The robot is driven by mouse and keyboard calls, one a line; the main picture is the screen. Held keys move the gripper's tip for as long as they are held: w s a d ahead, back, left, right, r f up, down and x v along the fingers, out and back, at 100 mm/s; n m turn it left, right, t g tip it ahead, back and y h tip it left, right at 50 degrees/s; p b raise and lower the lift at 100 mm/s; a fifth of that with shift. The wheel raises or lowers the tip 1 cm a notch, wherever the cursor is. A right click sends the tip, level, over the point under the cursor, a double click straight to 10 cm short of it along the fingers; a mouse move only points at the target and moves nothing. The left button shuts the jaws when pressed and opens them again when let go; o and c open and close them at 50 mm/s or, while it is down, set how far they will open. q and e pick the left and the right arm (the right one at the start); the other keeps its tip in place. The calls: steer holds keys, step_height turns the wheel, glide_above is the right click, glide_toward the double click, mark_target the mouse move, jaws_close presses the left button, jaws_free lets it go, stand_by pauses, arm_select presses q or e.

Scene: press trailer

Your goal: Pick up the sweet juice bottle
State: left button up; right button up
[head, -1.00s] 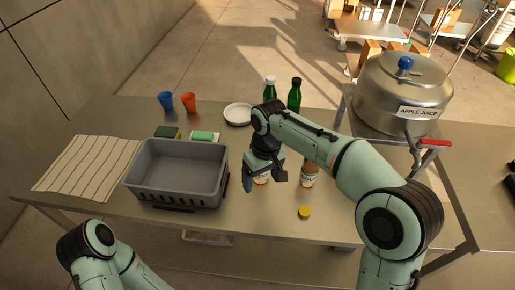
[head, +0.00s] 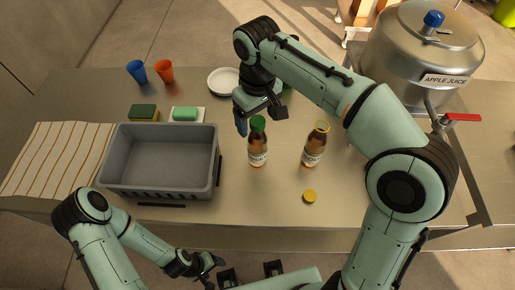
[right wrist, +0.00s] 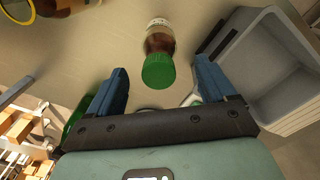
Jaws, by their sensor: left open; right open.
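Two brown bottles with white labels stand upright on the metal table. One has a green cap (head: 258,124) on its brown body (head: 258,147); the other (head: 314,146) stands to its right, uncapped, with a yellow rim. The label words are too small to read, so I cannot tell which is sweet juice. My right gripper (head: 262,112) is open and empty, just behind the green-capped bottle. In the right wrist view that bottle (right wrist: 160,42) shows ahead, between and beyond the open fingers (right wrist: 160,66). My left gripper (head: 213,270) is open and empty by the table's front edge.
A grey bin (head: 160,160) stands left of the bottles, and a yellow cap (head: 309,196) lies in front. A sponge (head: 144,112), green soap (head: 185,113), cups (head: 137,70) and plate (head: 223,80) are behind. The apple juice pot (head: 425,50) stands right.

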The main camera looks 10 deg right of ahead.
mark_target(257, 130)
steer(key=shift+w+f+b, duration=0.15)
steer(key=shift+f+b, duration=0.35)
steer(key=shift+f, duration=2.3)
steer(key=shift+c, duration=0.4)
steer(key=shift+r, duration=0.1)
jaws_close()
